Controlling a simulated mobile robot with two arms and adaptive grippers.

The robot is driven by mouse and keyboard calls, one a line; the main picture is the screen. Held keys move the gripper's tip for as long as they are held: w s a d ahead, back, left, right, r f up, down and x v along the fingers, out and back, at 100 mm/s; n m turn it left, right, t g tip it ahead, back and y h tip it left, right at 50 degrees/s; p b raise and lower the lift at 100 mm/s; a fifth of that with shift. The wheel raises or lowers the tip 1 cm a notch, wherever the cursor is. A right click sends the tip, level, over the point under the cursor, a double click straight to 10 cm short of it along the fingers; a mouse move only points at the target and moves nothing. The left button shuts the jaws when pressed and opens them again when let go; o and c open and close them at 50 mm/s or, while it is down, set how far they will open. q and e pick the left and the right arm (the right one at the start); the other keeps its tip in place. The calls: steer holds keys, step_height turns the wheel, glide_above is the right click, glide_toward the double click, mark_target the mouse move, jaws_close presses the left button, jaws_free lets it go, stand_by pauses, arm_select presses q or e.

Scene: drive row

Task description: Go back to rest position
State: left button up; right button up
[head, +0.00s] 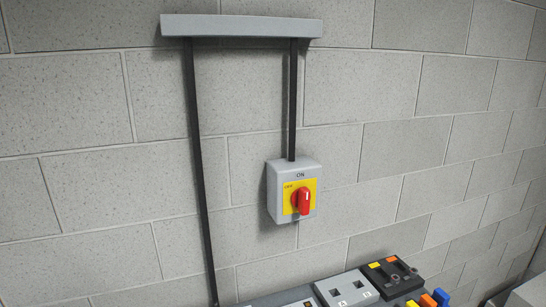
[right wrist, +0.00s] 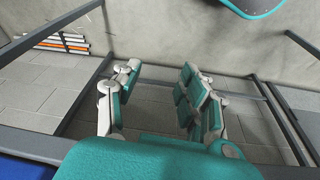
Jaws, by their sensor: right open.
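No gripper shows in the head view. There, a grey switch box (head: 273,192) with a yellow plate and a red rotary handle (head: 303,201) is fixed to the block wall. The word ON is printed above the yellow plate, and the red handle looks upright.
A grey duct (head: 240,27) with dark conduits runs down the wall. Dark frame bars (right wrist: 85,92) surround the right gripper. Orange and white strips (right wrist: 62,43) lie at far left.

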steer(key=s+d+f+b, duration=0.1)
steer(key=s+f, duration=0.3)
steer(key=f, duration=0.5)
steer(key=s+f+g, duration=0.1)
steer(key=s+f, duration=0.2)
steer(key=f, duration=0.6)
steer(key=s+d+f+b, duration=0.1)
steer(key=s+f, duration=0.3)
steer(key=f, duration=0.5)
steer(key=s+d+f+g, duration=0.1)
steer(key=s+f, duration=0.4)
steer(key=s, duration=0.3)
steer(key=shift+s+d+f, duration=0.15)
steer(key=shift+s+f, duration=0.1)
steer(key=shift+s, duration=0.15)
